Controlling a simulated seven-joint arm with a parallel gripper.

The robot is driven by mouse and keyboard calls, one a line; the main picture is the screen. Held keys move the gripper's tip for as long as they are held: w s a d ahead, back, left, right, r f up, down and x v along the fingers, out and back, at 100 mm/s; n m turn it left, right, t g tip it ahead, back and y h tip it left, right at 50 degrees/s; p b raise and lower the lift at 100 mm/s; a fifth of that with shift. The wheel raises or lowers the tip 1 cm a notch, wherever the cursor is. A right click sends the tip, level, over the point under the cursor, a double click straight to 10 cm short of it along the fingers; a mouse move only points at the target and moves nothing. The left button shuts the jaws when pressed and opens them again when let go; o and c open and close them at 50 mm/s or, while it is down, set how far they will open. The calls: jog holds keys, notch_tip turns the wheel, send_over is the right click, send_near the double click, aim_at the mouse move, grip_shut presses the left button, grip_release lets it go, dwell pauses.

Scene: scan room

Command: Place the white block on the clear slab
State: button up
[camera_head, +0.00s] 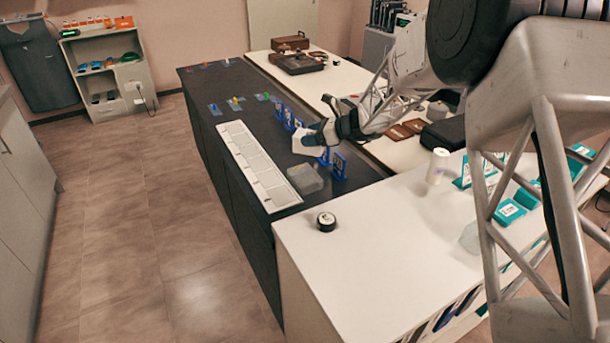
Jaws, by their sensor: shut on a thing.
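My gripper (325,132) reaches in from the right over the dark counter, its jaws shut on the white block (307,144). The block looks tilted and stands out to the left of the jaws. A translucent slab (305,180) lies flat on the dark counter near its front end, just below the block in the picture. The block appears apart from the slab and above it. The exact height of the gap cannot be told from this view.
A white panelled strip (258,165) runs along the counter's left edge. Blue upright holders (338,165) stand close right of the slab. A black round object (326,221) and a white cylinder (437,166) stand on the white table (370,245), whose front middle is clear.

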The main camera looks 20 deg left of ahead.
jog(key=shift+w+a+f, duration=0.2)
jog(key=shift+a, duration=0.25)
jog(key=shift+w+a+f, duration=0.15)
jog(key=shift+w+a, duration=0.05)
jog(key=shift+a, duration=0.25)
send_over(307, 175)
jog(key=shift+w+f, duration=0.15)
jog(key=shift+f, duration=2.95)
jog(key=shift+f, duration=0.15)
jog(key=shift+f, duration=1.7)
jog(key=shift+f, duration=0.15)
jog(key=o, duration=1.1)
jog(key=shift+f, duration=0.1)
jog(key=shift+o, duration=0.2)
